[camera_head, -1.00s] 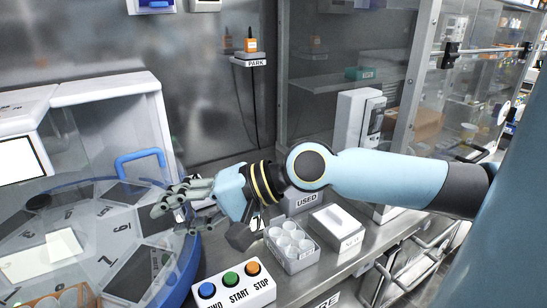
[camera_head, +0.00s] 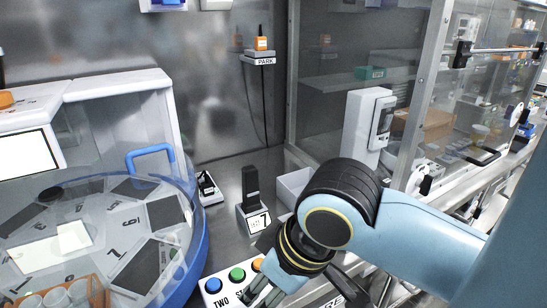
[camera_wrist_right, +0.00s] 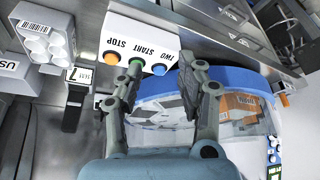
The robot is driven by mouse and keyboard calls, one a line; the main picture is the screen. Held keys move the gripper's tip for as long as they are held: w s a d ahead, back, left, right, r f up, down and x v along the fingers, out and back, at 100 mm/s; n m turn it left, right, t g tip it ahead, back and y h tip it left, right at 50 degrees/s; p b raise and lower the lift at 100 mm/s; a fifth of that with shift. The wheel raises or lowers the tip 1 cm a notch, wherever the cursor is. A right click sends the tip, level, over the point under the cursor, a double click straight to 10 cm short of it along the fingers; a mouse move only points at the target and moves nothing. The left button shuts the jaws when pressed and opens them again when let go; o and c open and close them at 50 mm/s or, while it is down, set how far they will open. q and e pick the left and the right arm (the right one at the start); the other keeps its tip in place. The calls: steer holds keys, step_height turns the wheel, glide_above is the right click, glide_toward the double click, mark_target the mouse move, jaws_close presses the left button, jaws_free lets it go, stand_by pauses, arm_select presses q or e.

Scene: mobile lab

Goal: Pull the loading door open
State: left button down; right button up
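The loading door appears to be the clear panel with a blue bar handle (camera_head: 150,155) on the front of the white machine (camera_head: 120,90) at left in the head view. It looks closed. My right gripper (camera_head: 254,296) is low in the head view, in front of the button box (camera_head: 213,290), well below and right of the handle and not touching it. In the right wrist view my right gripper (camera_wrist_right: 162,68) has its fingers spread with nothing between them, over the button box (camera_wrist_right: 143,50). My left gripper is not in view.
A round clear-topped carousel with a blue rim (camera_head: 198,235) stands below the handle. A small black device with a "7" label (camera_head: 251,195) stands on the steel bench between carousel and my arm. A glass cabinet (camera_head: 340,60) stands behind. The rear bench is partly clear.

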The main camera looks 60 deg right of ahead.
steer(key=shift+s+d+f, duration=0.3)
steer(key=shift+s, duration=0.1)
